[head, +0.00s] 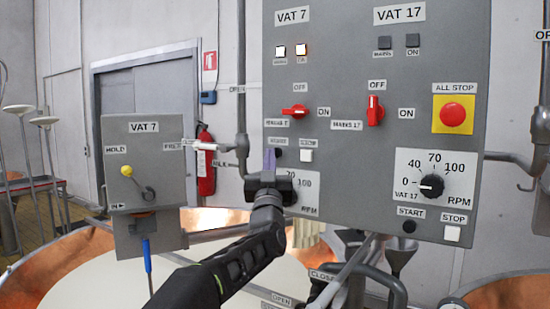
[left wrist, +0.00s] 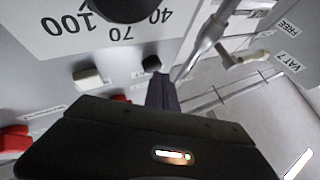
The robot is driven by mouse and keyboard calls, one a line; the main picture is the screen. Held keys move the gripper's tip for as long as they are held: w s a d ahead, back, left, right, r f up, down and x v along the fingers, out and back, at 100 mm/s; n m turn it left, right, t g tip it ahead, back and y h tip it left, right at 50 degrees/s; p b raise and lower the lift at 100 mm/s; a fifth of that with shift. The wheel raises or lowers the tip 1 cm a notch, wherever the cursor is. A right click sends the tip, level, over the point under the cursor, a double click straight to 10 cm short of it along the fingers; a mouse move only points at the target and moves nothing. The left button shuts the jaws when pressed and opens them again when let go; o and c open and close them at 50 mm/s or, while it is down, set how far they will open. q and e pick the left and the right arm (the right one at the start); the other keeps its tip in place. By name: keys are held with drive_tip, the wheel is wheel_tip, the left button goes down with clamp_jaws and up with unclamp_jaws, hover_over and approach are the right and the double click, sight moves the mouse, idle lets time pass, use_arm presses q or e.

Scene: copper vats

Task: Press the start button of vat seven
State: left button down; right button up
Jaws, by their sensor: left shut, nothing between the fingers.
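The grey control panel (head: 340,80) has a VAT 7 column on its left. There the black start button (head: 280,154) sits beside the white stop button (head: 306,155). My left gripper (head: 269,160) is shut and empty, its narrow fingertips just left of the black button in the head view. In the left wrist view, which is upside down, the fingers (left wrist: 161,92) point up close to the black button (left wrist: 151,63), with the white button (left wrist: 88,77) further left. I cannot tell whether the tips touch the panel. The VAT 7 dial is mostly hidden behind my gripper. My right gripper is out of view.
A red ALL STOP button (head: 453,113) is at right. A smaller VAT 7 box (head: 145,165) stands left.

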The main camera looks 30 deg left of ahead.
use_arm(q)
drive_tip(key=shift+s+b, duration=0.3)
drive_tip(key=shift+s, duration=0.15)
drive_tip(key=s+b, duration=0.4)
drive_tip(key=s, duration=0.1)
drive_tip(key=shift+d, duration=0.1)
idle(0.4)
idle(0.6)
